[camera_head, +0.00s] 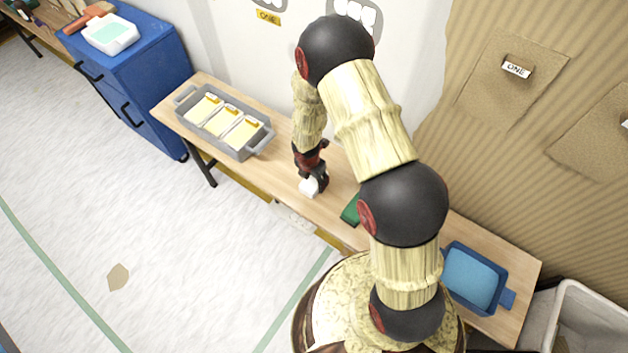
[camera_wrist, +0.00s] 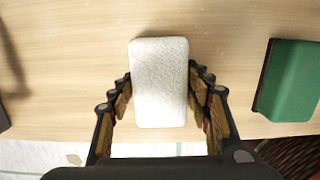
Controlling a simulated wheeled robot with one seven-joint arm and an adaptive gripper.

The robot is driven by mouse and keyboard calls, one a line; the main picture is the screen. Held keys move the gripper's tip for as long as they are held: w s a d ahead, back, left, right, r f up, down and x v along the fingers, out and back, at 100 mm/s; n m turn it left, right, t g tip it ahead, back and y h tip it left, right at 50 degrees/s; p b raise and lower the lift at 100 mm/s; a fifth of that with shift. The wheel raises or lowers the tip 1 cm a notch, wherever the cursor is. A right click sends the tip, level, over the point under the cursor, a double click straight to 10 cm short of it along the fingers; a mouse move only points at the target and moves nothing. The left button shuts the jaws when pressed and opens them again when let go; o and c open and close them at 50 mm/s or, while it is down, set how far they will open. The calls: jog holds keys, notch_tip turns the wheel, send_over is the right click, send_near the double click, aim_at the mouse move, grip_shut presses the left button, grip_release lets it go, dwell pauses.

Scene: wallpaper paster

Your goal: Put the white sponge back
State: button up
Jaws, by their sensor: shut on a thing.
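The white sponge (camera_wrist: 160,82) is a pale rounded block between the two fingers of my gripper (camera_wrist: 161,98) in the wrist view. My gripper is shut on its sides. In the head view my gripper (camera_head: 311,186) is low over the wooden table, with the sponge (camera_head: 309,187) at its tip. I cannot tell whether the sponge touches the tabletop. A grey tray (camera_head: 184,103) with several yellow-and-white compartments stands on the table to the left of my gripper.
A green block (camera_head: 350,211) lies on the table (camera_head: 285,152) right of the sponge; it also shows in the wrist view (camera_wrist: 290,82). A blue tray (camera_head: 472,277) sits at the table's right end. A blue cabinet (camera_head: 150,70) stands at the left. The table between grey tray and gripper is clear.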

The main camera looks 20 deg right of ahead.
jog(key=shift+f, duration=0.1)
jog(key=o, duration=1.2)
jog(key=shift+c, duration=0.2)
jog(key=shift+f+b, duration=0.2)
jog(key=shift+b, duration=0.25)
jog(key=r+p, duration=0.1)
jog(key=r, duration=0.1)
jog(key=r+p, duration=0.2)
jog(key=r, duration=0.1)
jog(key=s+a+r+p, duration=0.1)
jog(key=r+p, duration=0.1)
jog(key=shift+r, duration=0.25)
notch_tip(320, 180, up, 11)
jog(key=w+d+m+t, duration=0.1)
jog(key=w+d+m, duration=0.1)
jog(key=m, duration=0.2)
notch_tip(320, 180, up, 16)
jog(key=r+m+t, duration=0.1)
jog(key=m, duration=0.7)
send_over(312, 182)
jog(key=s+d, duration=0.2)
jog(key=d, duration=0.2)
jog(key=s+a+r+m+t+y, duration=0.1)
jog(key=s+a+r+m+t, duration=0.1)
jog(key=s+r+m, duration=1.1)
jog(key=s+a+r, duration=0.1)
jog(key=s+r, duration=0.3)
jog(key=s, duration=0.2)
jog(key=shift+r+t, duration=0.2)
jog(key=shift+t, duration=0.1)
